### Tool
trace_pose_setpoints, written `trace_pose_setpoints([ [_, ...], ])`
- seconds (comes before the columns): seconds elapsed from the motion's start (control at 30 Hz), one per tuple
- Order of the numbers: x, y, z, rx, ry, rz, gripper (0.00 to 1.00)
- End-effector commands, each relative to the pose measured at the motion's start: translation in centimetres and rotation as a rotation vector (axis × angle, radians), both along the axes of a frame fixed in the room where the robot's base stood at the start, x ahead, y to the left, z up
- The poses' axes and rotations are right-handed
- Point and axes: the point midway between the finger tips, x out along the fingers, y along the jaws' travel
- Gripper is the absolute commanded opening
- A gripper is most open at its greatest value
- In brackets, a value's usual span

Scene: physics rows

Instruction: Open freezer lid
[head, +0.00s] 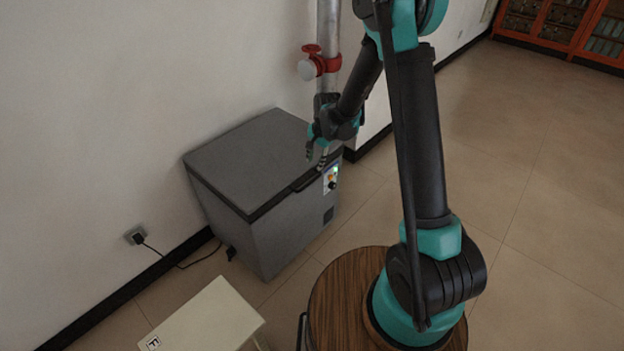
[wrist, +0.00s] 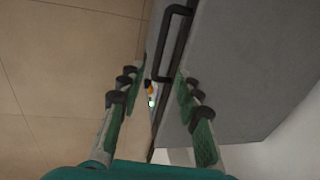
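The grey chest freezer (head: 285,236) stands against the wall in the head view. Its lid (head: 243,152) lies flat and shut on the body. A dark handle (head: 306,181) runs along the lid's front edge and also shows at the top of the wrist view (wrist: 167,45). My gripper (head: 316,157) is over the lid's front edge, close to the handle's right end. In the wrist view my gripper (wrist: 152,82) is open and empty, its two fingers on either side of the lid's edge. I cannot tell whether a finger touches the lid.
A lit control panel (head: 331,179) sits on the freezer front. A grey pipe with a red valve (head: 321,66) rises behind it. A pale low table (head: 207,318) stands at the front left. A cord runs to a wall socket (head: 135,236). Floor at right is clear.

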Motion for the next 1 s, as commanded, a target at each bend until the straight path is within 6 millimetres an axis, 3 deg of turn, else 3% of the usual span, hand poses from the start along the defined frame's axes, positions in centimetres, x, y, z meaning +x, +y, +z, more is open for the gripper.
trace_pose_setpoints([
  [0.6, 1.1, 1.4, -9.3, 0.000, 0.000, 0.000, 0.34],
  [1.0, 1.2, 1.6, -10.9, 0.000, 0.000, -0.001, 0.34],
])
